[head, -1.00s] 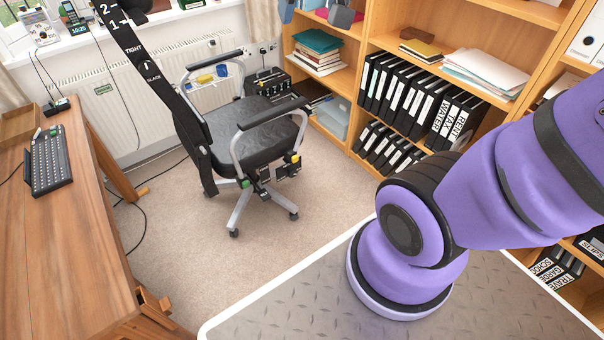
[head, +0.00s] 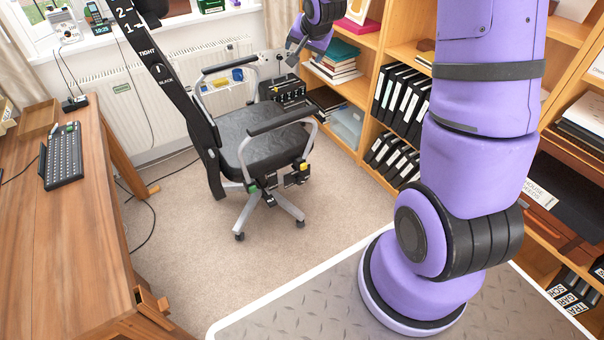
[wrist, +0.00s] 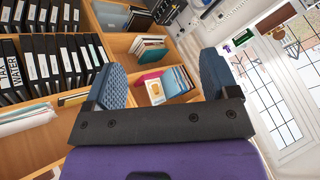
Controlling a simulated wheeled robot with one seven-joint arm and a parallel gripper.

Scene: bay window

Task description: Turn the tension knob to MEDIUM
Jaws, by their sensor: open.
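The office chair (head: 262,137) stands on the carpet in the head view, its black backrest (head: 178,98) at the left. The backrest carries the words TIGHT and SLACK with a small dark dial (head: 159,71) between them. Its white mark is too small to read exactly, and I cannot read MEDIUM anywhere. Dark control parts with a yellow tab (head: 303,166) and a green one (head: 253,188) sit around the seat. My gripper (head: 291,50) is high beyond the chair, near the shelves, apart from the chair. In the wrist view its two blue-grey fingers (wrist: 163,82) are spread with nothing between them.
A wooden desk (head: 85,230) with a keyboard (head: 62,157) runs along the left. Bookshelves (head: 355,92) with binders stand at the right behind my arm. A radiator (head: 135,110) lies under the window sill. The carpet (head: 190,285) before the chair is clear.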

